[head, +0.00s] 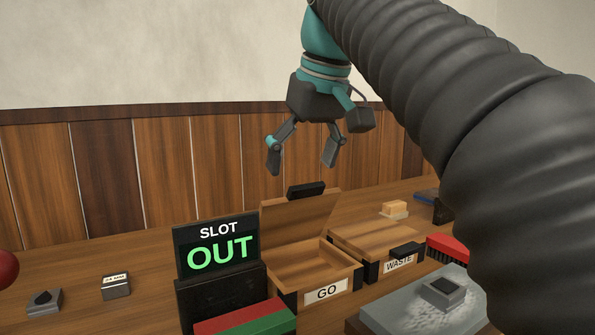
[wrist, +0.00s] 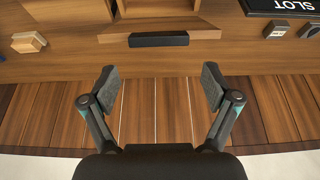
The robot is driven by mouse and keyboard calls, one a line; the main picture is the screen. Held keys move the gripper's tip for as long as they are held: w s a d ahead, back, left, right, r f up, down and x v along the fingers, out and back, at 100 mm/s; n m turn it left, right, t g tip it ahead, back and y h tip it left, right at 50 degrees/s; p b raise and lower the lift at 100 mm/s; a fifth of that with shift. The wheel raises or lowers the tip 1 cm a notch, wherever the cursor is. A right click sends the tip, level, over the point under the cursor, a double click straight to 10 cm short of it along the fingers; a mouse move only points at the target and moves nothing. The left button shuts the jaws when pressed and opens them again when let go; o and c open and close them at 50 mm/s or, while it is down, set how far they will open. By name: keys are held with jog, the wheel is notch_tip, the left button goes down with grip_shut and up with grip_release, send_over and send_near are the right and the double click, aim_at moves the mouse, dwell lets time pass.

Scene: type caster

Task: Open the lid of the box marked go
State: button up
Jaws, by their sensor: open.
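The wooden box marked GO (head: 326,292) stands on the bench, right of the sign. Its lid (head: 300,223) is raised and leans back past upright, with a dark handle (head: 306,190) on its top edge, so the empty-looking inside shows. In the wrist view the lid's edge and dark handle (wrist: 158,39) show at the top middle. My gripper (head: 301,168) is open and empty, above the raised lid and apart from it. The gripper also shows in the wrist view (wrist: 158,85), its fingers spread below the handle in the picture.
A second box marked WASTE (head: 398,263) stands right of it, its lid down. A sign reading SLOT OUT (head: 218,248) stands at its left. A tan block (head: 395,208), a red brush (head: 448,248) and a grey tray (head: 375,320) are at the right. A panelled wall runs behind.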

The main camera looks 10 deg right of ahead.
aim_at(308, 185)
jog(key=shift+v, duration=2.5)
jog(key=shift+d, duration=0.15)
jog(key=c, duration=0.5)
jog(key=shift+n+t, duration=0.5)
jog(key=shift+t, duration=0.1)
jog(key=s+d+r, duration=0.2)
jog(key=s, duration=0.1)
jog(key=shift+s+d+r, duration=0.15)
jog(key=shift+s+r, duration=0.05)
jog(key=shift+r, duration=0.15)
jog(key=c, duration=0.5)
jog(key=w+a+f+n+b, duration=0.1)
jog(key=f+n, duration=0.2)
jog(key=n, duration=0.2)
jog(key=w+f+n+b, duration=0.1)
jog(key=f+n, duration=0.2)
jog(key=n, duration=0.3)
jog(key=w+a+f+n+b, duration=0.1)
jog(key=f+n, duration=0.3)
jog(key=n, duration=0.2)
jog(key=shift+w+a+f+b, duration=0.1)
jog(key=shift+w+a+b, duration=0.1)
jog(key=shift+a+b, duration=0.15)
